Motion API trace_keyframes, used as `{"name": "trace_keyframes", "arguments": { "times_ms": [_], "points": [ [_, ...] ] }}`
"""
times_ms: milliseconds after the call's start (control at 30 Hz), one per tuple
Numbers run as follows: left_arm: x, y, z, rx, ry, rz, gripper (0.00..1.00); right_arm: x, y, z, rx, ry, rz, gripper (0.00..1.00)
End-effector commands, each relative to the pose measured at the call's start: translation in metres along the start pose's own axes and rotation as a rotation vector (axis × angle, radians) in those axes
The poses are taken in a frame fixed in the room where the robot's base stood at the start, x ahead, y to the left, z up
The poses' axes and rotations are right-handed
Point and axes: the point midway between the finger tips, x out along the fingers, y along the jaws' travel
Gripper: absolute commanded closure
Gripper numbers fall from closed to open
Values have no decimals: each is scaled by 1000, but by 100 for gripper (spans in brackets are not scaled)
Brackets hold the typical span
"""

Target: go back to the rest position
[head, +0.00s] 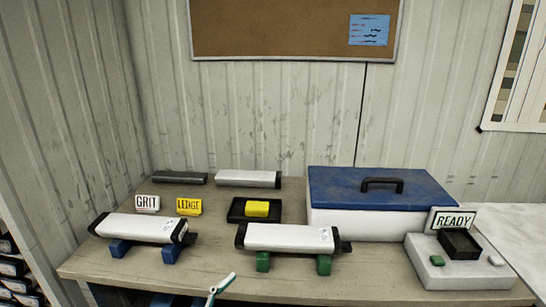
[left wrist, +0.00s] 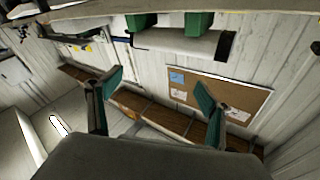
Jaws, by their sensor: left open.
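My left gripper (head: 220,288) shows only a teal-padded fingertip at the bench's front edge in the head view, left of and below the green supports. The left wrist view shows both fingers of this gripper (left wrist: 157,85) spread apart with nothing between them. A white core liner (head: 285,237) with black ends lies on green supports (head: 263,262); the green supports (left wrist: 198,22) and a white liner (left wrist: 180,40) also show at the top of the left wrist view. Another white liner (head: 138,227) lies on blue supports (head: 120,248). My right gripper is not in view.
The wooden bench (head: 210,262) also holds GRIT (head: 147,203) and LEDGE (head: 189,206) signs, a black tray (head: 236,211) with a yellow block (head: 257,209), a blue-lidded box (head: 340,190) and a READY unit (head: 460,272). A white liner (head: 245,178) and dark green bar (head: 180,178) lie behind.

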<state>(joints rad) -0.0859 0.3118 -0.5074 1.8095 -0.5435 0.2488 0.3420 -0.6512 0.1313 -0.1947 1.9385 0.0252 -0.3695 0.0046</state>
Motion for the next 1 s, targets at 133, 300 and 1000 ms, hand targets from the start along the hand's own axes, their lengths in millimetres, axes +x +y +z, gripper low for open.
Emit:
{"name": "trace_keyframes", "arguments": {
  "times_ms": [133,300,1000],
  "points": [
    [-69,-3,75,-94,-271,-167,21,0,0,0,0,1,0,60],
    [-159,14,143,-177,-562,-260,21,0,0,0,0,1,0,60],
    [-265,52,191,-262,-857,-285,21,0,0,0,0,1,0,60]
  ]
}}
